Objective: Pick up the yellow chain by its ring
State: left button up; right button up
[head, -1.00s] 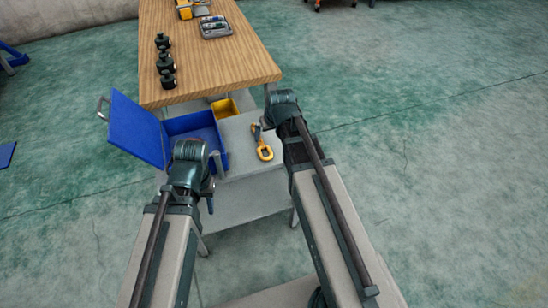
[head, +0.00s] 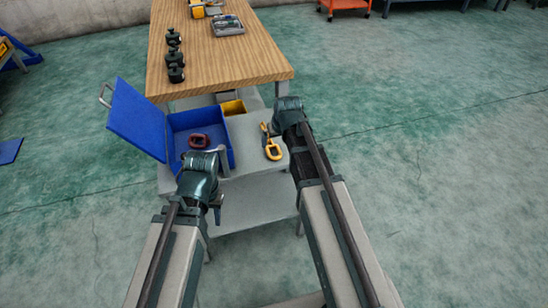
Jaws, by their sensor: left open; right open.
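The yellow chain (head: 272,152) lies on the grey cart top, with its large ring towards me and its far end by my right wrist. My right gripper (head: 272,124) is at the far end of the chain, just beyond the ring. Its fingers are mostly hidden by the wrist, and I cannot tell whether they touch the chain. My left gripper (head: 220,180) is open and empty at the near edge of the cart, left of the chain and in front of the blue box.
An open blue box (head: 184,121) with a raised lid holds a dark red link (head: 198,141). A small yellow bin (head: 233,107) stands beside it. Behind is a wooden table (head: 225,60) with black weights (head: 175,57) and a grey tray (head: 228,27). The floor at right is clear.

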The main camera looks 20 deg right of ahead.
aim_at(274, 153)
jog(key=shift+w+a+f+b, duration=0.1)
jog(key=shift+a+f+b, duration=0.1)
jog(key=shift+f+b, duration=1.05)
jog(key=shift+w+a+f+b, duration=0.1)
jog(key=shift+a+f+b, duration=0.05)
jog(key=shift+f+b, duration=1.05)
jog(key=shift+w+f, duration=0.15)
jog(key=shift+f, duration=0.1)
jog(key=shift+r, duration=0.1)
grip_shut()
